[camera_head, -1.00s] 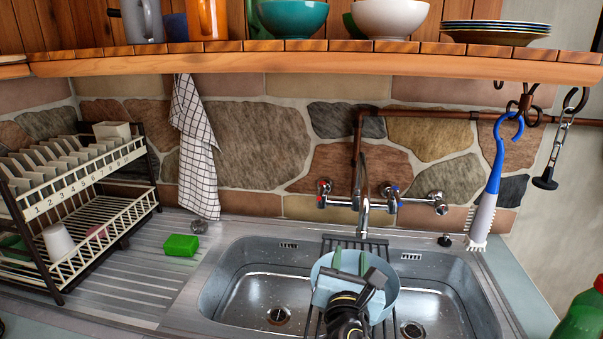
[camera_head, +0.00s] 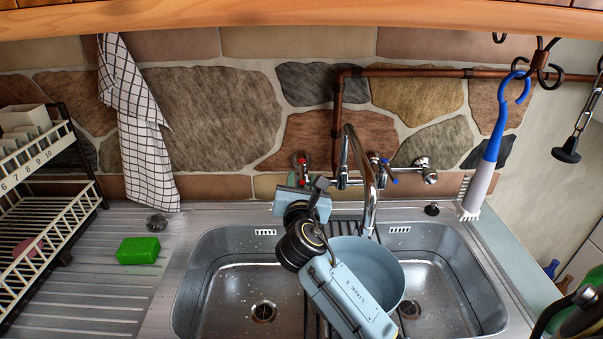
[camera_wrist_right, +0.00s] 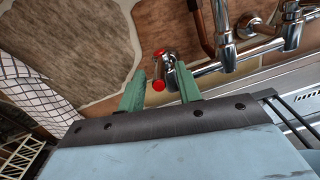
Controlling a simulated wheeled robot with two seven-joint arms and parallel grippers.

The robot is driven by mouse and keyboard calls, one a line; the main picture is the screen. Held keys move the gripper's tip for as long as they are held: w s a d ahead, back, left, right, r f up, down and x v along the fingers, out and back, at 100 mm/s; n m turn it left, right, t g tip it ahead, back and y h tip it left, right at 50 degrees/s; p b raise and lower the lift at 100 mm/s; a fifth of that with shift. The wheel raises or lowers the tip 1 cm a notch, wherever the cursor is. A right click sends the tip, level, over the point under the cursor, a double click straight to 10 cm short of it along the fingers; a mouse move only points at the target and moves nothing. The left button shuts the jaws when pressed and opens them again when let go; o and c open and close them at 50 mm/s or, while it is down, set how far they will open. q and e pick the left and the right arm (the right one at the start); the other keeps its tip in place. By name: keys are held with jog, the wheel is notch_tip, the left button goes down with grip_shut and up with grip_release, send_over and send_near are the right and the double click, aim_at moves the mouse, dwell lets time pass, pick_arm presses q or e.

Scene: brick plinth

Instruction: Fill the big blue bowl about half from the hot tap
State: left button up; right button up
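The big blue bowl (camera_head: 385,265) stands upright in the sink under the curved chrome spout (camera_head: 366,175). My right arm hides part of it, and I cannot make out water in it. The hot tap has a red-marked handle (camera_head: 301,160) on the wall, left of the spout. My right gripper (camera_head: 306,186) is just in front of this handle. In the right wrist view, the two green fingers of the gripper (camera_wrist_right: 160,72) are apart, with the red-ended tap handle (camera_wrist_right: 159,84) showing between them; contact cannot be seen. My left gripper is not in view.
A blue-marked tap (camera_head: 388,172) is right of the spout. A green sponge (camera_head: 138,250) lies on the drainer beside a dish rack (camera_head: 60,215). A blue-and-white brush (camera_head: 490,160) hangs at the right. A wooden shelf (camera_head: 300,17) overhangs the sink.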

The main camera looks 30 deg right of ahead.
aim_at(301, 165)
jog(key=shift+x, duration=1.85)
grip_shut()
jog(key=shift+a, duration=0.1)
